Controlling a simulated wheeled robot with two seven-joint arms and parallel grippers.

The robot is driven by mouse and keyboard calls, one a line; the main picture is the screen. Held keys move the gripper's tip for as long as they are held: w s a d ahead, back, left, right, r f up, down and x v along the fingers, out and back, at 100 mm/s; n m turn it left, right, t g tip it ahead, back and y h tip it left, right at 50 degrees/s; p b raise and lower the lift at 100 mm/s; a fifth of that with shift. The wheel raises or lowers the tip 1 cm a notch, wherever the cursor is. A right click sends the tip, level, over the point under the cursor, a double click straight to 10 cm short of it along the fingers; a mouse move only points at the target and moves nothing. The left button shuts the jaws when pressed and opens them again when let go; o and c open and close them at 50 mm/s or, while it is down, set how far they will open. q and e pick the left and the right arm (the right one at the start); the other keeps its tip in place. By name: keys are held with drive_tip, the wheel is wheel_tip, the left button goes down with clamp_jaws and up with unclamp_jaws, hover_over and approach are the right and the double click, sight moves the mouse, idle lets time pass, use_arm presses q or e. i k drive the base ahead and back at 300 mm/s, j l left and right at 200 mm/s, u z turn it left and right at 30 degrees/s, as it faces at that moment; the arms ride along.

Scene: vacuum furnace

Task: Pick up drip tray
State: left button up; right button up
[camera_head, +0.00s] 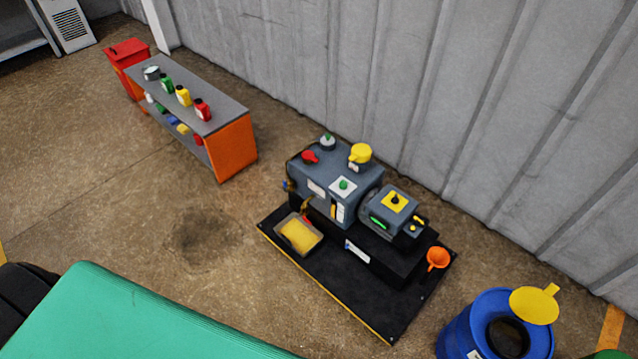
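The drip tray (299,234) is a small, shallow, grey-rimmed tray with yellow contents. It sits at the left corner of a black base mat (335,287), in front of the grey pump machine (335,184). A small red part shows at the tray's right rim, close to the machine's drain side. Neither of my grippers is in view. A black shape at the lower left edge is too cut off to identify.
A blue drum (471,325) with a yellow lid piece stands at the lower right. An orange funnel (437,259) is at the mat's right end. A shelf (233,148) with bottles stands at the upper left. A green surface (150,320) fills the lower left. Floor left of the mat is clear.

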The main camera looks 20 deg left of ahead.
sight(303, 238)
drive_tip(key=u, duration=0.85)
drive_tip(key=z, duration=2.15)
drive_tip(key=u, duration=2.15)
